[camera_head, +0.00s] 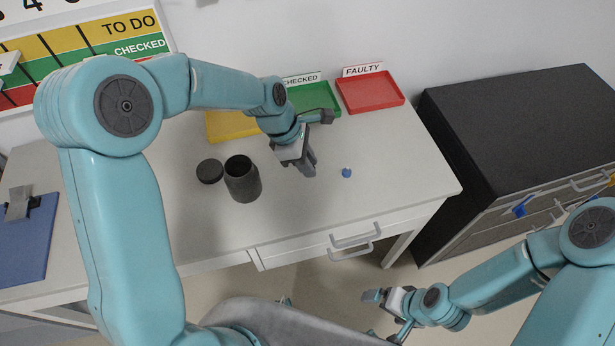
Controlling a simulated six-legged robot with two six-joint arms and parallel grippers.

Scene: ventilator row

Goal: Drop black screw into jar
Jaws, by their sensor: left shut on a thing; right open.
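The dark open jar (243,182) stands upright on the white table. Its round black lid (210,171) lies beside it on the left. My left gripper (307,170) points down over the table, to the right of the jar and apart from it. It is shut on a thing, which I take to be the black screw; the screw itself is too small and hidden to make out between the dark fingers. My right gripper (382,312) is open and empty, low in front of the table.
A small blue object (346,173) lies right of my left gripper. Yellow (228,126), green (318,97) and red (371,92) trays line the back. A blue clipboard (22,245) lies at left; a dark cabinet (520,120) stands at right. The table's front right is clear.

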